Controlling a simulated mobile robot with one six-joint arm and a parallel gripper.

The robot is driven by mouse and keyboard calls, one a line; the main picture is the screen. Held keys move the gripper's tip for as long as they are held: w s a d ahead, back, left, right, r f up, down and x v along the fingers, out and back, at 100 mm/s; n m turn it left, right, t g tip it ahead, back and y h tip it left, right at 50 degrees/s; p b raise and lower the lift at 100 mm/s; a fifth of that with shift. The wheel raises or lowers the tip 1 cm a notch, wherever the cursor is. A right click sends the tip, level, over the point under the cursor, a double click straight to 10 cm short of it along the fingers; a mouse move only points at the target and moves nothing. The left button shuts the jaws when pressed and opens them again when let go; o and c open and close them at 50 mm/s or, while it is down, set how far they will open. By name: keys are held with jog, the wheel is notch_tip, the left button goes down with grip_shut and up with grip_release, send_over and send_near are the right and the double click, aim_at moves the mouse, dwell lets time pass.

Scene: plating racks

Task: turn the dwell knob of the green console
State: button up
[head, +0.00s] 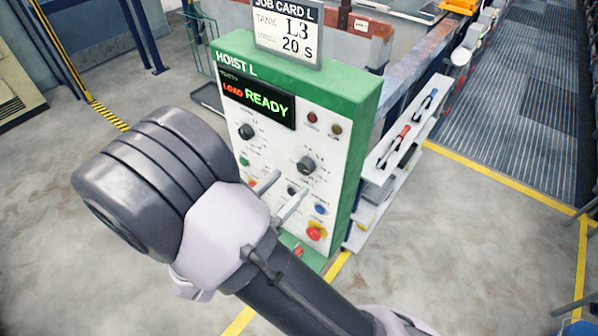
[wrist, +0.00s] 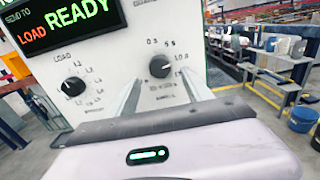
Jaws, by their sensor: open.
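The dwell knob (head: 306,164) is a black dial on the panel's right half. In the wrist view the dwell knob (wrist: 160,66) has second marks around it; I cannot tell its pointer setting. My gripper (head: 280,192) is open in front of the panel, below the dwell knob in the head view. In the wrist view its two pale fingers (wrist: 161,80) flank the knob's lower area, apart from it and empty.
A second black knob, marked LOAD (wrist: 72,87), is left of the dwell knob. A job card (head: 288,32) on top reads L3 and 20 S. A red emergency button (head: 314,233) and small coloured buttons sit lower. A white tool shelf (head: 402,150) stands to the right.

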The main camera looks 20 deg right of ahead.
aim_at(303, 170)
jog(key=x, duration=0.5)
jog(key=shift+w+d, duration=0.1)
grip_shut()
